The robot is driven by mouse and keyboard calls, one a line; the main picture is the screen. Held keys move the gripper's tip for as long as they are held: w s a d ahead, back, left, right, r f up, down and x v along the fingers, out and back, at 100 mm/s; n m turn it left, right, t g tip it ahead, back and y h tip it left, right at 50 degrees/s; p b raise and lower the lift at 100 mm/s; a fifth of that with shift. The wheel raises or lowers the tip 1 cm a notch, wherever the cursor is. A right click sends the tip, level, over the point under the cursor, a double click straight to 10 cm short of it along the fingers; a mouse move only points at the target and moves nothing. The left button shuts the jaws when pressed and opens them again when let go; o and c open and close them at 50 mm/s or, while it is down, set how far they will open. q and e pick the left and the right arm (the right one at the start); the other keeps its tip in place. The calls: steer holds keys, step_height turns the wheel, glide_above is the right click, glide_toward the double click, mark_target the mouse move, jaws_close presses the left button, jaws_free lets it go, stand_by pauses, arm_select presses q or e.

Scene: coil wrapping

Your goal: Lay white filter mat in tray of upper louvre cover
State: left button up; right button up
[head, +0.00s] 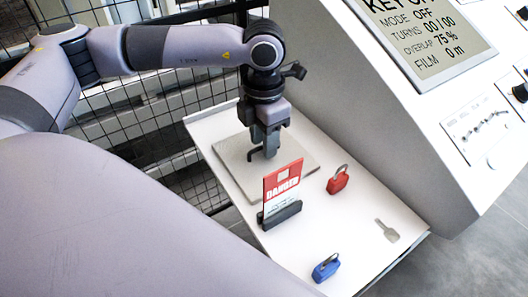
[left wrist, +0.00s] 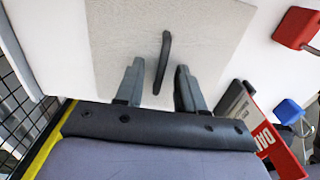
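The filter mat, a pale grey-white square pad (head: 232,158), lies flat on the white shelf; it also fills the upper middle of the left wrist view (left wrist: 115,40). A dark upright tab or handle (left wrist: 162,62) stands on it. My left gripper (head: 265,145) points down over the mat. In the left wrist view its two fingers (left wrist: 158,88) are apart, one on each side of the tab, with a gap to it on both sides. Whether the fingertips touch the mat I cannot tell. The upper louvre cover and its tray do not show. My right gripper is not in view.
A red-and-white DANGER sign (head: 282,183) in a dark stand is close in front of the mat. A red padlock (head: 338,180), a blue padlock (head: 326,268) and a grey tag (head: 387,231) lie on the shelf (head: 350,220). A console (head: 370,110) rises behind; wire mesh fencing (head: 150,130) is at left.

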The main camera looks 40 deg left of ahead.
arm_select(q)
steer(key=shift+f, duration=0.3)
jaws_close()
steer(key=shift+r, duration=0.2)
